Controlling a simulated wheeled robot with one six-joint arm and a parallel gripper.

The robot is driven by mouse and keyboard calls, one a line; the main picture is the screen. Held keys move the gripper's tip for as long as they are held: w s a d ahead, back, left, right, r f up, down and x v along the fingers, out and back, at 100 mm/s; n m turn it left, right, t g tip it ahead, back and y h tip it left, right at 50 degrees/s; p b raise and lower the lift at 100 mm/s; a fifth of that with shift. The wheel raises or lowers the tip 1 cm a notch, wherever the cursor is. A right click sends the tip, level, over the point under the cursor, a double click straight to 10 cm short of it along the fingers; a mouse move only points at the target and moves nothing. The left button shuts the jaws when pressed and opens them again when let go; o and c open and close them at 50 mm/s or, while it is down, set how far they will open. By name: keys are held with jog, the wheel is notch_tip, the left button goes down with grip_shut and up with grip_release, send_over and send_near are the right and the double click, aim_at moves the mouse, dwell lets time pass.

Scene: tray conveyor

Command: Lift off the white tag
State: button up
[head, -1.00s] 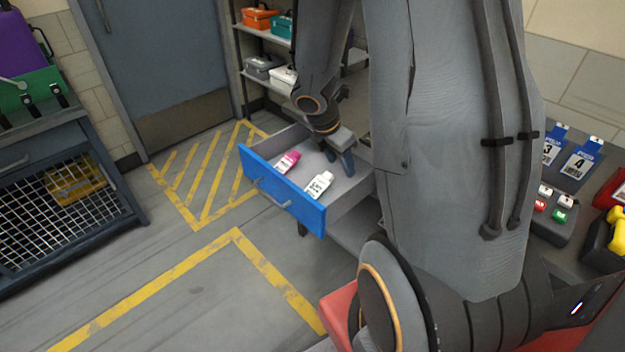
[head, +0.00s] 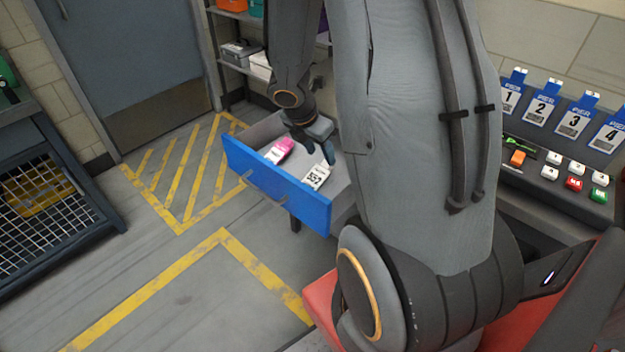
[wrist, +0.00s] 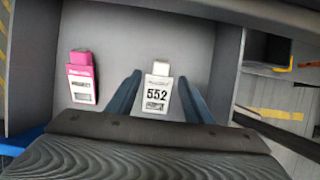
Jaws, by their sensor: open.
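The white tag (wrist: 157,93), marked 552, lies in an open blue-fronted drawer. In the wrist view it sits between the two open fingers of my gripper (wrist: 158,92), with a gap visible on each side. In the head view the white tag (head: 316,177) is near the drawer's front panel, and my gripper (head: 311,150) reaches down over it from behind. A pink tag (wrist: 82,77) lies to the left in the same drawer, apart from the fingers; it also shows in the head view (head: 279,151).
The drawer's blue front (head: 277,187) and grey side walls surround both tags. A console with numbered tags (head: 541,107) and coloured buttons stands at the right. A shelf (head: 240,62) with boxes is behind. The striped floor (head: 190,175) left of the drawer is clear.

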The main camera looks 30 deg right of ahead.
jog(key=b+x, duration=0.2)
jog(key=x, duration=0.5)
jog(key=shift+d+f, duration=0.1)
jog(key=shift+f, duration=0.05)
jog(key=c, duration=0.7)
jog(key=shift+r+p, duration=1.85)
jog(key=shift+r, duration=3.25)
notch_tip(320, 180, up, 6)
jog(key=p, duration=0.8)
send_over(326, 164)
jog(key=shift+r, duration=0.25)
jog(key=shift+b, duration=0.3)
